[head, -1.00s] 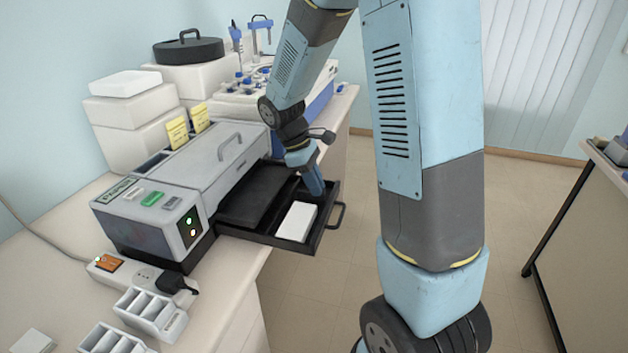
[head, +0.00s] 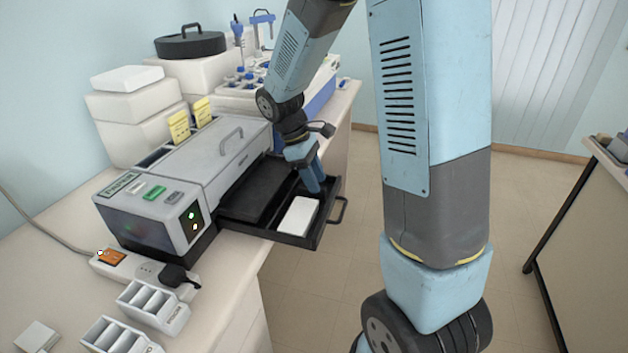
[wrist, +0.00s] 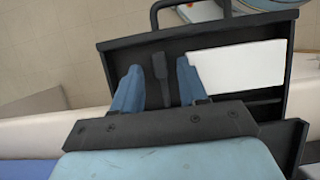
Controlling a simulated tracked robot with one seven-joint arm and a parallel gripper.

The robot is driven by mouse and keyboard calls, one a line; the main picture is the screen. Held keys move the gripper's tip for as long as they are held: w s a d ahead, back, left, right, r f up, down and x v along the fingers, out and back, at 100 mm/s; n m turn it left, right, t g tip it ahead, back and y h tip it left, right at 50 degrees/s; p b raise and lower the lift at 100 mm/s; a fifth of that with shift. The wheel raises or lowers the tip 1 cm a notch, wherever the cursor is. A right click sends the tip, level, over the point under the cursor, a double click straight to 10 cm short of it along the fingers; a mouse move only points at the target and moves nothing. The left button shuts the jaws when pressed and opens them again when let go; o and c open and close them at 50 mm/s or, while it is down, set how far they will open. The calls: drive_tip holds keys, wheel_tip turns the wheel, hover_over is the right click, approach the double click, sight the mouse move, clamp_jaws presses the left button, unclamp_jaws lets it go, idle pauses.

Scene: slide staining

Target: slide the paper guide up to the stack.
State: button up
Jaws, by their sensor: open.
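The white paper stack (head: 298,216) lies in the pulled-out dark tray (head: 322,222) of the grey printer-like machine. In the wrist view the stack (wrist: 240,66) is right of my fingers. The paper guide (wrist: 161,78) looks like a narrow dark upright piece on the tray floor, with a gap between it and the stack. My gripper (head: 318,188) is open and reaches down into the tray. In the wrist view my gripper (wrist: 159,68) has one blue finger on each side of the guide, apart from it. The right finger overlaps the stack's near-left edge; contact is unclear. The guide cannot be made out in the head view.
The tray's handle (head: 338,210) sticks out over the floor. The machine body (head: 160,205) stands left of the tray. A power strip (head: 140,268) and white slotted racks (head: 153,307) are on the bench in front. Floor right of the tray is clear.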

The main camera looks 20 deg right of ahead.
drive_tip(key=v, duration=1.2)
drive_tip(key=shift+r, duration=0.4)
drive_tip(key=shift+w, duration=0.1)
drive_tip(key=shift+c, duration=0.2)
